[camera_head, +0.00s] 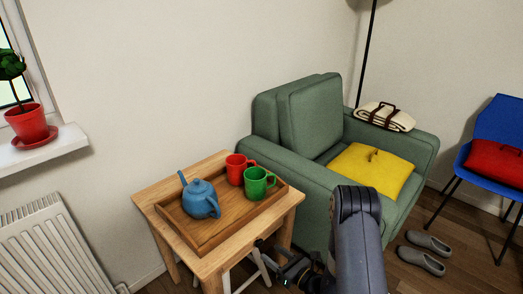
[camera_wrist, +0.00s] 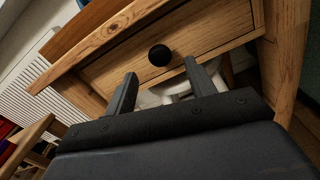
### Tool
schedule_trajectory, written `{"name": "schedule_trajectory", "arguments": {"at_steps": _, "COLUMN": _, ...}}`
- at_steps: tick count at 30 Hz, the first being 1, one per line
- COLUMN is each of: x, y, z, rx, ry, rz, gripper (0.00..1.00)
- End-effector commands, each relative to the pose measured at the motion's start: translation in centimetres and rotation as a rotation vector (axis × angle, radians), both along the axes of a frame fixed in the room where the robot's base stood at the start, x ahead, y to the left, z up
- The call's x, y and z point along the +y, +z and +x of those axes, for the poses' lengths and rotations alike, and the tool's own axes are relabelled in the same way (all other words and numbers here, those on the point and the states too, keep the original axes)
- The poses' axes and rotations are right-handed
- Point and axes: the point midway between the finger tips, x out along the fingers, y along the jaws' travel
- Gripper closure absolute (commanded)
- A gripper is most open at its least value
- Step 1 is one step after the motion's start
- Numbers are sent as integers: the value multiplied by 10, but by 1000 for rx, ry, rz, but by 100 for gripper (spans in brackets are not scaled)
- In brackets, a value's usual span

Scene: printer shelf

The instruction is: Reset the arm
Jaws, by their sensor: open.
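My gripper (camera_head: 292,270) is low, at the front right side of the small wooden table (camera_head: 146,202). In the wrist view my gripper (camera_wrist: 160,75) is open, with two dark fingers apart and nothing between them. Beyond the fingers is the table's drawer front with a round black knob (camera_wrist: 160,55). The knob shows above and between the fingertips, and I cannot tell whether they touch it. The drawer looks closed. My arm comes up from the bottom of the head view, in front of the green armchair (camera_head: 315,115).
On the table, a wooden tray (camera_head: 207,244) holds a blue teapot (camera_head: 201,198), a red mug (camera_head: 238,168) and a green mug (camera_head: 257,183). A yellow cushion (camera_head: 372,171) lies on the armchair. A white radiator (camera_head: 45,250) stands left. Grey shoes (camera_head: 420,260) lie on the floor right.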

Motion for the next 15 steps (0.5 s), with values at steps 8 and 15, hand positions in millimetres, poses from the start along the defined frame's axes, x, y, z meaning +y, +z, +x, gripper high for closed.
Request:
{"name": "schedule_trajectory", "arguments": {"at_steps": 8, "x": 41, "y": 0, "z": 39, "rx": -4, "ry": 2, "rz": 0, "gripper": 48}}
{"name": "schedule_trajectory", "arguments": {"at_steps": 15, "x": 22, "y": 1, "z": 24, "rx": 2, "ry": -5, "rz": -1, "gripper": 48}}
